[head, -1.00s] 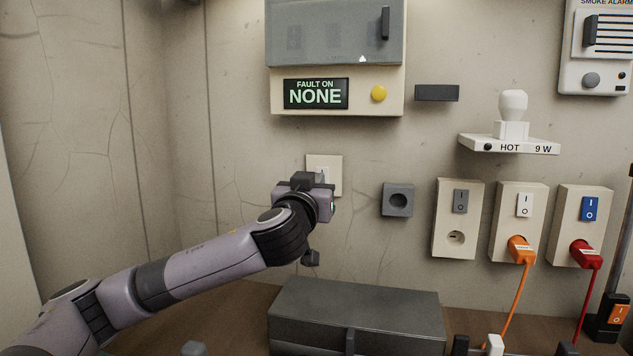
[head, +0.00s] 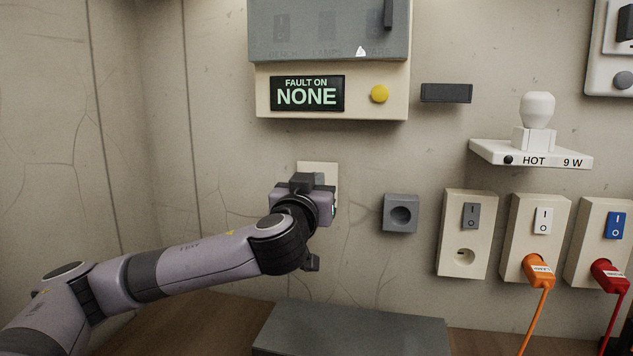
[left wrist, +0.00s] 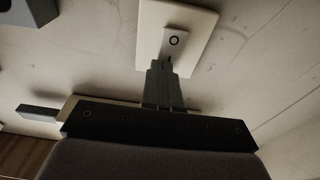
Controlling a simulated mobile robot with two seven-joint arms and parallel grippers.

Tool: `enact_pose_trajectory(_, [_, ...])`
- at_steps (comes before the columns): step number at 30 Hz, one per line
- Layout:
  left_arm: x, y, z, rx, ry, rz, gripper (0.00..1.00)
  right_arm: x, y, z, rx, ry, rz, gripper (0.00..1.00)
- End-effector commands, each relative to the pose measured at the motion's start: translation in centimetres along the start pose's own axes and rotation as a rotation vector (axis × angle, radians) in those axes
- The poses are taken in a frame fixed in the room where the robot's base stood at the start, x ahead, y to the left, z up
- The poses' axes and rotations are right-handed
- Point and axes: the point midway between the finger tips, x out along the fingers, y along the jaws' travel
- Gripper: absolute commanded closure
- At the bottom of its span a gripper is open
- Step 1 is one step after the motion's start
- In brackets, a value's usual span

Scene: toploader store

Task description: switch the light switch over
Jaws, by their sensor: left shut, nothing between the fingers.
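The light switch (head: 317,168) is a cream wall plate, mostly hidden behind my left wrist in the head view. My right gripper is not in view.
A grey socket (head: 400,213) is right of the switch. Several switched outlets line the wall farther right, two with plugs, orange (head: 538,268) and red (head: 608,273). A panel reading "FAULT ON NONE" (head: 308,93) is above. A dark grey box (head: 350,330) is below.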

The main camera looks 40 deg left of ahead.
Motion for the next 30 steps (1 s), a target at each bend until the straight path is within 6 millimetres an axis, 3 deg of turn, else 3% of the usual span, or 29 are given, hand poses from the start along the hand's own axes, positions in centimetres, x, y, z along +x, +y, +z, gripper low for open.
enact_pose_trajectory(14, [-0.1,0.0,-0.1,0.000,-0.001,-0.001,1.00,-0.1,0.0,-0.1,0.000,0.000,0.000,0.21])
enact_pose_trajectory(19, [0.5,0.0,-0.6,-0.002,-0.055,-0.003,1.00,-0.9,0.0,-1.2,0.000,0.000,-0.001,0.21])
enact_pose_trajectory(30, [0.5,0.0,-0.1,0.001,-0.053,-0.002,1.00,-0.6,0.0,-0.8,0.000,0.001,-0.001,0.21])
